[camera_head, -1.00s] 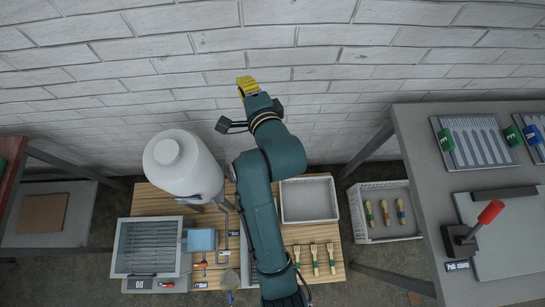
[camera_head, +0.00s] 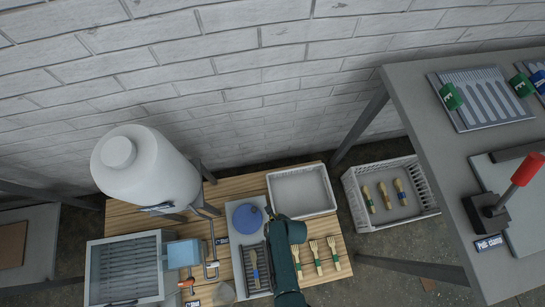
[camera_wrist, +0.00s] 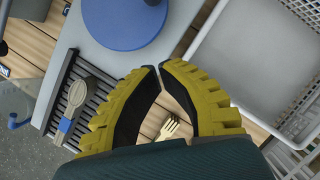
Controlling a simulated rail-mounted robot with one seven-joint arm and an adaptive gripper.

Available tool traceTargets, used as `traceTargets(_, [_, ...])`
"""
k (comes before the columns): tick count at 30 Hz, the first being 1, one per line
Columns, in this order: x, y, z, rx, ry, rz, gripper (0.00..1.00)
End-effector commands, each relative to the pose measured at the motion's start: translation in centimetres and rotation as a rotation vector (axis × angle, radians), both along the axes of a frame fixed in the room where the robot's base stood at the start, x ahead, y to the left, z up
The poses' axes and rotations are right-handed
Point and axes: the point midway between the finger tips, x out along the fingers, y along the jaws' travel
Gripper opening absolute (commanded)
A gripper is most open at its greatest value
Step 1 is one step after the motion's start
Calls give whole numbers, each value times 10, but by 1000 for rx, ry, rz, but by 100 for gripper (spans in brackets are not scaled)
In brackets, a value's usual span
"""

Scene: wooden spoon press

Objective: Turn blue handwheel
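The blue handwheel (camera_head: 246,217) is a round blue disc on a light grey plate on the wooden table, left of my arm. In the wrist view the blue handwheel (camera_wrist: 118,22) is at the top, partly cut off by the frame edge, with a small grey piece on it. My gripper (camera_wrist: 159,68) has yellow ribbed fingers with black inner pads. Its tips are almost together, with a narrow gap and nothing held. In the picture they are just below the handwheel, apart from it. In the head view my arm hides the gripper.
A grooved grey rack (camera_wrist: 75,75) holds a wooden utensil (camera_wrist: 77,95) beside the gripper. A white tray (camera_head: 301,190) stands right of the handwheel. Wooden forks (camera_head: 315,257) lie in front of it. A white tank (camera_head: 145,170) and a grey bin (camera_head: 97,275) are left.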

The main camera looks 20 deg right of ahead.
Motion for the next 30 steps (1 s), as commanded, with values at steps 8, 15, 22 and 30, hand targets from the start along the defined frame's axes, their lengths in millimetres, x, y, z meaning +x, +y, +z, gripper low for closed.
traceTargets(8, [18, 15, -66, 0, -2, 4, 0])
traceTargets(15, [44, 37, -55, -1, -2, 5, 0])
traceTargets(22, [47, 39, -53, 0, 0, 1, 0])
traceTargets(30, [48, 39, -53, -1, 0, 2, 0])
